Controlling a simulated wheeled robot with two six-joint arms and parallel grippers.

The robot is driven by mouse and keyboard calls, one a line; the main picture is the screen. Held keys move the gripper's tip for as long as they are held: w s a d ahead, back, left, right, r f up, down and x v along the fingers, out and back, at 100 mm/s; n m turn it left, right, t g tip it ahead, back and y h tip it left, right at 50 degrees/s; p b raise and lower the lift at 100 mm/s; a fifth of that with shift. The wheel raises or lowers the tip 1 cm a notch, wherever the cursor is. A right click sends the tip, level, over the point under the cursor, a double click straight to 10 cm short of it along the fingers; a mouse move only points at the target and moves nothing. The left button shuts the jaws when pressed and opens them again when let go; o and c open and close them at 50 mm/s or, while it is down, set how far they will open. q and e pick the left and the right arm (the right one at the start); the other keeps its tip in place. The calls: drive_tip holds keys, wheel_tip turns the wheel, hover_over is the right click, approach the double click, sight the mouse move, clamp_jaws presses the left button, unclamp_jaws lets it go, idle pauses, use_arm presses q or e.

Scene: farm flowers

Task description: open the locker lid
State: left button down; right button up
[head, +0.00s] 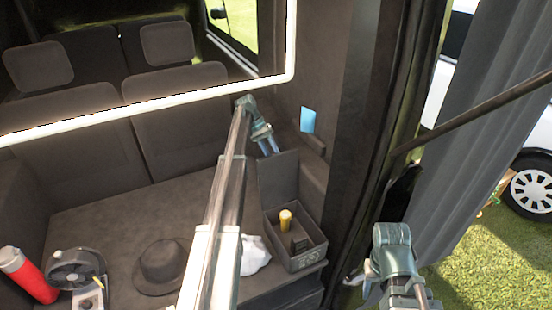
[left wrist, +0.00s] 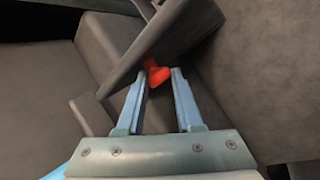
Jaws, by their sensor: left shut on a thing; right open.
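The locker (head: 293,262) is a small dark box on the right end of the bench. Its lid (head: 277,178) stands raised, about upright, at the back of the box, and the inside is exposed. My left gripper (head: 268,150) is at the lid's top edge. In the left wrist view its blue fingers (left wrist: 160,80) are around a red-orange knob (left wrist: 158,74) at the edge of the lid (left wrist: 170,42). In the head view the knob is hidden. My right gripper (head: 402,296) is open, low at the right, apart from the locker.
A yellow-topped cylinder (head: 285,219) and a dark item (head: 300,244) are inside the locker. A dark hat (head: 160,268), white cloth (head: 255,255), small fan (head: 76,268) and red cylinder (head: 26,275) lie on the bench. A dark door pillar (head: 365,130) stands right of the locker.

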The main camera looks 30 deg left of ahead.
use_arm(q)
drive_tip(key=shift+s+a+f, duration=0.15)
drive_tip(key=shift+s+a, duration=0.1)
drive_tip(key=shift+s, duration=0.1)
drive_tip(key=c, duration=0.8)
unclamp_jaws()
drive_tip(key=shift+c, duration=0.2)
drive_tip(key=o, duration=0.3)
drive_tip(key=shift+w+a, duration=0.1)
drive_tip(key=shift+a, duration=0.1)
drive_tip(key=shift+d, duration=0.1)
drive_tip(key=shift+d, duration=0.1)
